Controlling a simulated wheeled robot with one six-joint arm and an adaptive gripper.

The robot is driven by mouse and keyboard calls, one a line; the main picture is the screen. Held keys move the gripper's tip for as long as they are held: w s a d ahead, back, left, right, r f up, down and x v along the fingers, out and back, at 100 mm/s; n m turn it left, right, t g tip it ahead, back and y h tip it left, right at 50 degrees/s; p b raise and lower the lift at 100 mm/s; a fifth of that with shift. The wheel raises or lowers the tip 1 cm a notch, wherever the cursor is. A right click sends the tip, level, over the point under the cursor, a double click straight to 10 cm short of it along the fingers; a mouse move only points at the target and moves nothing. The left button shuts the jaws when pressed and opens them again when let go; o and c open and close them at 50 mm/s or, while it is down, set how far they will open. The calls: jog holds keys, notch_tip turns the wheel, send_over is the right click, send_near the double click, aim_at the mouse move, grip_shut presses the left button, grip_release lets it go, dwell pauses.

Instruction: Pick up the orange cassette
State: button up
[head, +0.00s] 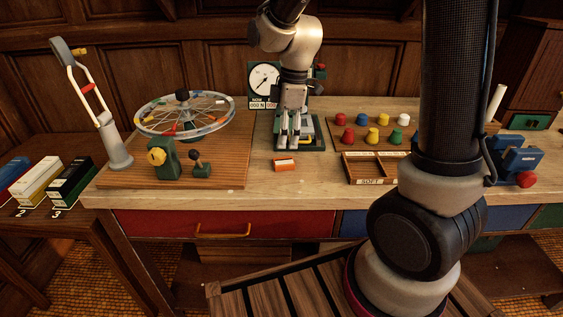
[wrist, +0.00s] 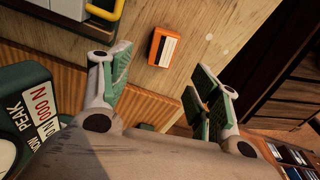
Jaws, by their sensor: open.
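The orange cassette (head: 285,165) lies flat on the pale wooden bench top, near its front edge, with a white label on its upper face. In the wrist view the cassette (wrist: 164,47) shows beyond my fingertips, between the lines of the two fingers. My gripper (head: 289,140) points down, just behind the cassette in the head view. In the wrist view my gripper (wrist: 170,80) has its green-padded fingers wide apart, with nothing between them. It does not touch the cassette.
A green-based gauge device (head: 264,82) stands behind my gripper. A spoked wheel (head: 184,115) on a wooden board is to the left. Several coloured knobs (head: 372,135) and a sorting tray (head: 362,168) are to the right. Bare bench surrounds the cassette.

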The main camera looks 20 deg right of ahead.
aim_at(284, 161)
jog(key=shift+f+n, duration=0.3)
jog(key=shift+f, duration=0.05)
notch_tip(284, 161, down, 7)
jog(key=shift+s+a+f, duration=0.1)
jog(key=shift+a, duration=0.05)
jog(key=c, duration=1.1)
